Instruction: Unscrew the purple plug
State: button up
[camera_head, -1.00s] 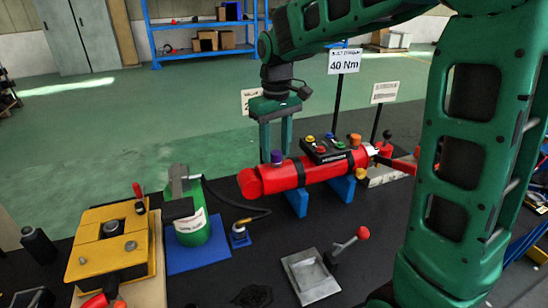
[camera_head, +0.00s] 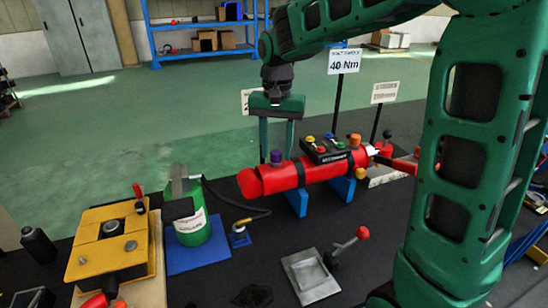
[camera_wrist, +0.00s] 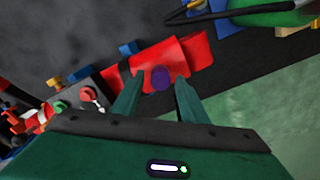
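The purple plug (camera_head: 276,157) stands upright on top of the red cylinder (camera_head: 318,169), near its left end. The cylinder lies on blue supports (camera_head: 297,202). My gripper (camera_head: 277,159) points down with its fingers apart at the plug. In the wrist view the plug (camera_wrist: 160,78) shows between the two fingertips of my gripper (camera_wrist: 158,80), with a gap on each side. The fingers are open and do not appear to touch it. How deep the fingertips reach beside the plug is hard to tell.
A black box with coloured buttons (camera_head: 325,150) and an orange plug (camera_head: 355,140) sit on the cylinder to the right. A sign reading 40 Nm (camera_head: 344,61) stands behind. A green tank (camera_head: 189,220) and a yellow block (camera_head: 108,245) stand to the left.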

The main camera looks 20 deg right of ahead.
jog(key=m, duration=0.5)
dwell(0.6)
grip_shut()
jog(key=shift+r, duration=0.1)
dwell(0.4)
jog(key=n, duration=0.3)
jog(key=shift+a, duration=0.1)
jog(key=shift+n, duration=0.9)
